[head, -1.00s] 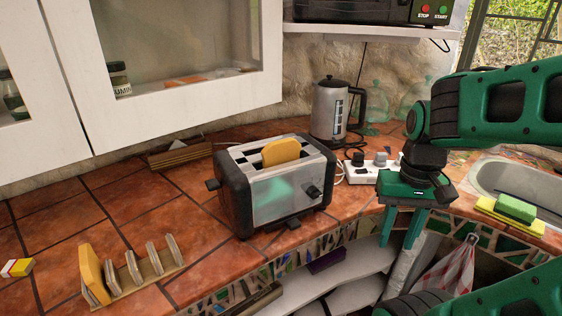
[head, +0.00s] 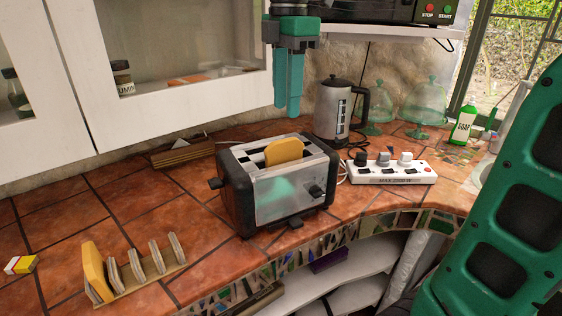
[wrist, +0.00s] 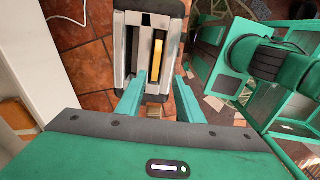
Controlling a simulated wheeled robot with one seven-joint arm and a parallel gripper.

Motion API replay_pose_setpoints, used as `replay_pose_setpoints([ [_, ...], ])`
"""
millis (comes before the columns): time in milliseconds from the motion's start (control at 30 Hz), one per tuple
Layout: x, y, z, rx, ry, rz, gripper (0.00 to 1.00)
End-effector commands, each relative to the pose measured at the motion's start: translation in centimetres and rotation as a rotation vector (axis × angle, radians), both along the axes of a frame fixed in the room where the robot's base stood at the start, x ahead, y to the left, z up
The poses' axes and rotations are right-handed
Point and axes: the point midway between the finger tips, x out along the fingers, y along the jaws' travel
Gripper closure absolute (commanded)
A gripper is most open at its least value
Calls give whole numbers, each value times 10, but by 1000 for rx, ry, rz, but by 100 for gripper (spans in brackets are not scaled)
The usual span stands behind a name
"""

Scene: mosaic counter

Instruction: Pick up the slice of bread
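A slice of bread (head: 284,152) stands upright in a slot of the toaster (head: 287,197), its top sticking out. In the wrist view the same slice (wrist: 158,57) is a narrow yellow strip in the right-hand slot; the other slot looks empty. A second slice (head: 94,270) stands in the toast rack (head: 150,277) at the front left. My gripper (head: 287,112) is above the toaster, pointing down, apart from the bread. In the wrist view its fingers (wrist: 157,85) are spread with nothing between them.
A white wall cabinet (head: 180,98) hangs close to my gripper on the left. A kettle (head: 332,108) and a power strip (head: 390,172) stand right of the toaster. A shelf with a microwave (head: 370,12) is above. The counter left of the toaster is mostly clear.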

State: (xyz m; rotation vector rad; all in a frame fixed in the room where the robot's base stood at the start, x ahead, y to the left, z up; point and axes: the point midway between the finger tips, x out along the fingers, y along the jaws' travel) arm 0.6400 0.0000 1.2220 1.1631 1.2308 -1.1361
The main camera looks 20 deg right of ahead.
Motion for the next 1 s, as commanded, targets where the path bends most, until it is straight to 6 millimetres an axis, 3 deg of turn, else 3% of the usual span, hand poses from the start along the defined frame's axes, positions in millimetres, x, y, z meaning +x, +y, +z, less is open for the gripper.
replay_pose_setpoints([
  [433,2,-1,-44,0,2,8,66],
  [667,3,-1,-58,-1,1,8,66],
  [1000,11,-3,-100,-1,2,8,66],
])
